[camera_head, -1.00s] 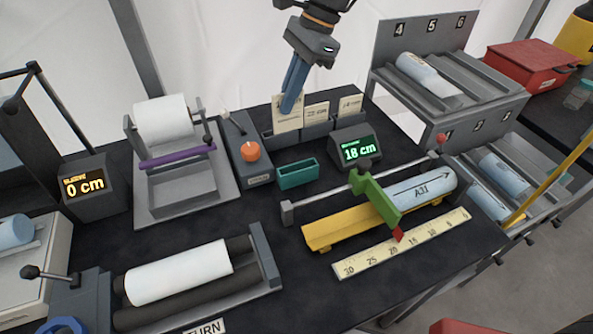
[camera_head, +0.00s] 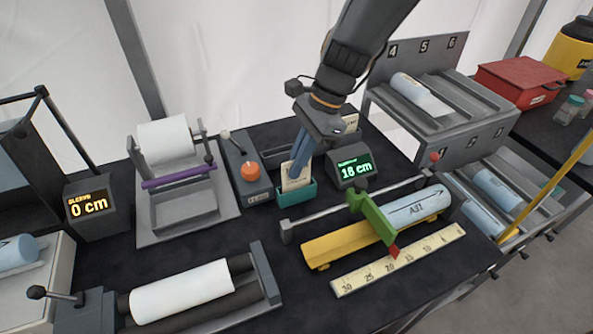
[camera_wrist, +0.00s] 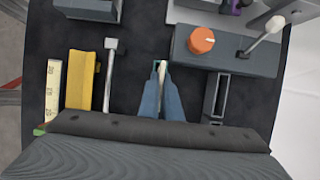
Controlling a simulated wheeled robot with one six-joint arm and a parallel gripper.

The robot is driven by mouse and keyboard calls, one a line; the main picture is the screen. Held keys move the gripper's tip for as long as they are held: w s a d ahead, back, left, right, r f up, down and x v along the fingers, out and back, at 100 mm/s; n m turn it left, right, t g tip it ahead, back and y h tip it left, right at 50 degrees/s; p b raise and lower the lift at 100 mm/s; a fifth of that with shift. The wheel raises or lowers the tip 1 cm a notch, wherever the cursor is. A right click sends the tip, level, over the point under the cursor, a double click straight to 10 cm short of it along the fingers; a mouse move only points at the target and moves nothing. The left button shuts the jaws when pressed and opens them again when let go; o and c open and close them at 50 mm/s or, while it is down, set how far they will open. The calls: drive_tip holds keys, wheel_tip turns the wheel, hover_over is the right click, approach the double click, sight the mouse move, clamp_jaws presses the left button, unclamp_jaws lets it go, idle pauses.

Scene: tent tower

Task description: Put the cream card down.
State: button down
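My gripper (camera_head: 296,172) has its blue fingers pointing down at the small teal holder (camera_head: 284,200). The cream card (camera_head: 288,184) is upright between the fingers, with its lower edge at the teal holder and partly hidden by the holder's wall. I cannot tell whether the card touches the bottom. In the wrist view the fingers (camera_wrist: 161,84) are close together with the pale edge of the card (camera_wrist: 162,67) between them. A bit of the teal holder (camera_wrist: 155,66) shows beside the fingertips.
Left is a grey box with an orange knob (camera_head: 250,171). Right is a display reading 18 cm (camera_head: 354,170). A yellow trough (camera_head: 330,248) and ruler (camera_head: 365,275) lie in front.

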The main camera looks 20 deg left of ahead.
drive_tip(key=shift+f, duration=1.35)
drive_tip(key=c, duration=2)
unclamp_jaws()
drive_tip(key=shift+f, duration=0.1)
drive_tip(key=b+v, duration=0.2)
drive_tip(key=v, duration=1)
drive_tip(key=shift+a+b, duration=0.1)
drive_tip(key=shift+b, duration=0.2)
